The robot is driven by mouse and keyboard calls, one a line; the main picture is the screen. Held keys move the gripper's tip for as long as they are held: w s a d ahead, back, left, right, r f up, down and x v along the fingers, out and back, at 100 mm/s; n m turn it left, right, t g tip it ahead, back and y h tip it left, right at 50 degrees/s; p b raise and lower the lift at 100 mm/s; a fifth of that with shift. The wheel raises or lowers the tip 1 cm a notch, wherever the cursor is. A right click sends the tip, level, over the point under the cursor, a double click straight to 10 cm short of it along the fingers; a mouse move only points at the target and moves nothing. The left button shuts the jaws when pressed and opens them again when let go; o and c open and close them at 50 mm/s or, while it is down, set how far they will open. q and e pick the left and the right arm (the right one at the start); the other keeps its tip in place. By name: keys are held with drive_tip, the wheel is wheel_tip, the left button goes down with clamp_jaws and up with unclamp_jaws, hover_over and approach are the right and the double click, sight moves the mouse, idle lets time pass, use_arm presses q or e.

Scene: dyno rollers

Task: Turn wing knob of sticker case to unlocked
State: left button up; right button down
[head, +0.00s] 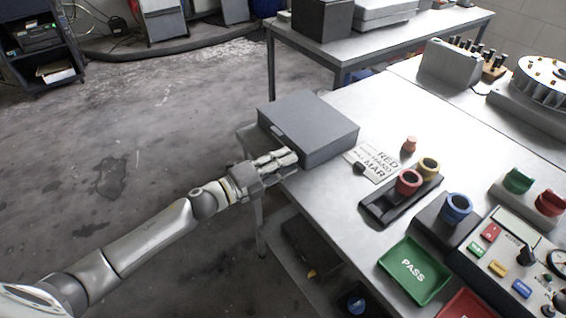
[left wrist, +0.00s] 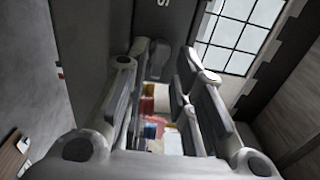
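The sticker case is most likely the closed grey box (head: 315,118) at the table's left edge in the head view. Its wing knob cannot be made out there. My left gripper (head: 286,158) is at the box's near left side, its fingers pointing at that face; contact cannot be told. In the left wrist view, the gripper's two fingers (left wrist: 158,95) stand apart with a gap between them. A dark grey face (left wrist: 165,22) with part of a white letter shows beyond them. Colored blurred things show through the gap. No knob is clear between the fingers. My right gripper is out of view.
A printed card (head: 372,163) lies right of the box. A black holder (head: 385,207) with red and yellow rings, a blue-ringed block (head: 455,210), a green PASS tray (head: 413,272) and a control panel (head: 505,262) stand further right. Open floor lies left.

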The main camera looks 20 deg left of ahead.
use_arm(q)
drive_tip(key=shift+s+f, duration=0.15)
drive_tip(key=shift+f, duration=0.2)
drive_tip(key=shift+s+a+f, duration=0.1)
drive_tip(key=shift+s+a, duration=0.3)
drive_tip(key=shift+s, duration=0.05)
drive_tip(key=v, duration=0.6)
drive_tip(key=shift+s+a+r, duration=0.25)
drive_tip(key=shift+r, duration=0.15)
